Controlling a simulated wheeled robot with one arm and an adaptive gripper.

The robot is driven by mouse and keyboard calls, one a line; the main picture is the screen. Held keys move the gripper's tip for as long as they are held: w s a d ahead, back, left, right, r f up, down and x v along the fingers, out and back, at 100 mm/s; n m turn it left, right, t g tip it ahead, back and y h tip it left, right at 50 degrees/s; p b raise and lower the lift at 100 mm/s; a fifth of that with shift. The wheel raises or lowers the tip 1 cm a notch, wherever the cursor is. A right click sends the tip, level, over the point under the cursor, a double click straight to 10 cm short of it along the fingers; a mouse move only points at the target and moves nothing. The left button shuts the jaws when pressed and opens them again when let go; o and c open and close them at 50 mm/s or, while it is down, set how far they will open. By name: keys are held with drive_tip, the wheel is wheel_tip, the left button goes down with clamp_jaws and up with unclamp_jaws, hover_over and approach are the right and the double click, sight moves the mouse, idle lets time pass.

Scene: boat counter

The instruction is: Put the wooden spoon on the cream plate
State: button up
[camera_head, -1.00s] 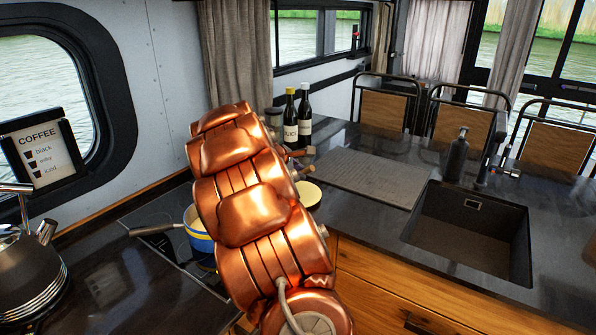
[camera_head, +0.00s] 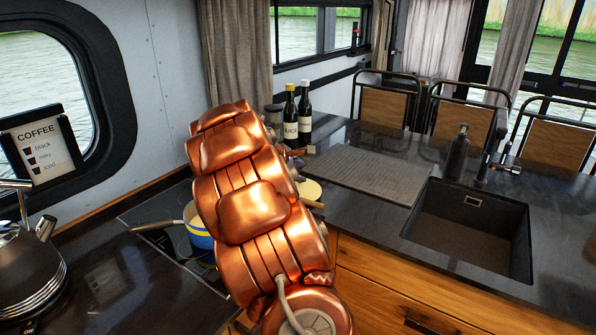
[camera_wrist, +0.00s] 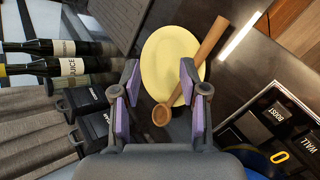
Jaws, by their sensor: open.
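The cream plate (camera_wrist: 163,58) lies on the dark counter in the wrist view, below my gripper (camera_wrist: 159,78). The wooden spoon (camera_wrist: 211,41) lies slantwise across the plate's right part. Its bowl (camera_wrist: 161,115) is at the plate's near edge, and its handle extends past the rim at upper right. My gripper is open, its purple-padded fingers apart on either side of the plate's middle; the right finger overlaps the view near the handle. In the head view the plate (camera_head: 309,190) and the spoon's handle end (camera_head: 315,204) show beside my arm, which hides the rest.
Bottles (camera_head: 304,112) stand behind the plate. A grey drying mat (camera_head: 370,175) and a sink (camera_head: 470,232) are at right. A blue-and-yellow pan (camera_head: 198,232) sits on the hob at left, near a kettle (camera_head: 28,270).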

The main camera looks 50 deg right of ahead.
drive_tip(key=b+v, duration=0.2)
drive_tip(key=v, duration=1)
drive_tip(key=shift+r+b, duration=0.3)
drive_tip(key=shift+r, duration=0.2)
drive_tip(key=shift+s, duration=0.1)
drive_tip(key=s+a+f+m+y, duration=0.2)
drive_tip(key=s+a+f, duration=0.3)
drive_tip(key=a, duration=0.8)
drive_tip(key=s+a+f+m+g+y, duration=0.1)
drive_tip(key=s+a+f+y, duration=0.3)
drive_tip(key=s+a, duration=0.8)
drive_tip(key=s+a+f+m+y, duration=0.3)
drive_tip(key=s+a+f, duration=0.4)
drive_tip(key=a, duration=0.9)
drive_tip(key=shift+s+y, duration=0.4)
drive_tip(key=shift+s, duration=0.8)
drive_tip(key=shift+f, duration=0.1)
